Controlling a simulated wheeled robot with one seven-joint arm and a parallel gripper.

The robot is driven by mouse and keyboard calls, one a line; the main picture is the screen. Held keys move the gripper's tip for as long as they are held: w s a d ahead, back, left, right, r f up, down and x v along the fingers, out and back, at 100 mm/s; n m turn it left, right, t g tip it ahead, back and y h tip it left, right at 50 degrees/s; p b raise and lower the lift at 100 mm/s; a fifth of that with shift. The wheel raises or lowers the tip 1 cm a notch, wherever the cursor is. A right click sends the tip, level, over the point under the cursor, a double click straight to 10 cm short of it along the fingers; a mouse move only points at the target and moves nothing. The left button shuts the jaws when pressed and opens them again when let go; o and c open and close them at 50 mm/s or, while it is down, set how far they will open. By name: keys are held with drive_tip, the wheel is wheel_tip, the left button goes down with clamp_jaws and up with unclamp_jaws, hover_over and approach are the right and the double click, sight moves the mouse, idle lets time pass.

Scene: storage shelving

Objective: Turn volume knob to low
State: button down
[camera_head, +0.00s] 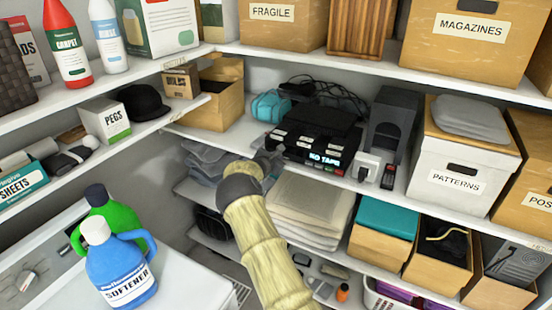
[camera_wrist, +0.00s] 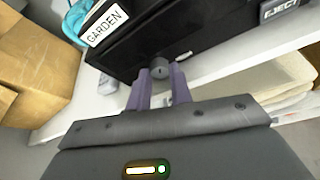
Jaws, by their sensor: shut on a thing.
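A black tape device (camera_head: 298,157) sits on the middle shelf with a lit "NO TAPE" display and labelled tapes on top. It also fills the upper part of the wrist view (camera_wrist: 200,38). A small round grey knob (camera_wrist: 159,68) sticks out low on its front face, with a mark on its end. My gripper (camera_wrist: 160,82) has its two purple fingers at either side of the knob, shut on it. In the head view my gripper (camera_head: 266,160) is at the device's left front corner, where my arm hides the knob.
A cardboard box (camera_head: 218,106) and a teal bag (camera_head: 272,105) stand left of the device. A white adapter (camera_head: 369,166) and a patterns box (camera_head: 462,166) stand to the right. Folded linens (camera_head: 312,205) lie on the shelf below.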

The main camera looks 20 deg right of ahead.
drive_tip(key=shift+r+p, duration=0.25)
drive_tip(key=shift+p, duration=0.7)
drive_tip(key=shift+n+p, duration=0.3)
drive_tip(key=shift+p, duration=0.1)
drive_tip(key=shift+n+g+p, duration=0.3)
drive_tip(key=shift+g+p, duration=0.1)
drive_tip(key=shift+p, duration=0.5)
drive_tip(key=shift+w+f+n+g+h+p, duration=0.1)
drive_tip(key=shift+n+g+h+p, duration=0.2)
drive_tip(key=shift+n+h+p, duration=0.25)
drive_tip(key=shift+w+a+f+n+g+h+b, duration=0.1)
drive_tip(key=shift+n+g+h+b, duration=0.3)
drive_tip(key=shift+n+b, duration=0.45)
drive_tip(key=shift+w+a+f+n+g+h+b, duration=0.1)
drive_tip(key=shift+n+g+h+b, duration=0.3)
drive_tip(key=shift+b, duration=0.6)
drive_tip(key=shift+r+n, duration=0.15)
drive_tip(key=shift+n, duration=0.15)
drive_tip(key=c, duration=1.5)
unclamp_jaws()
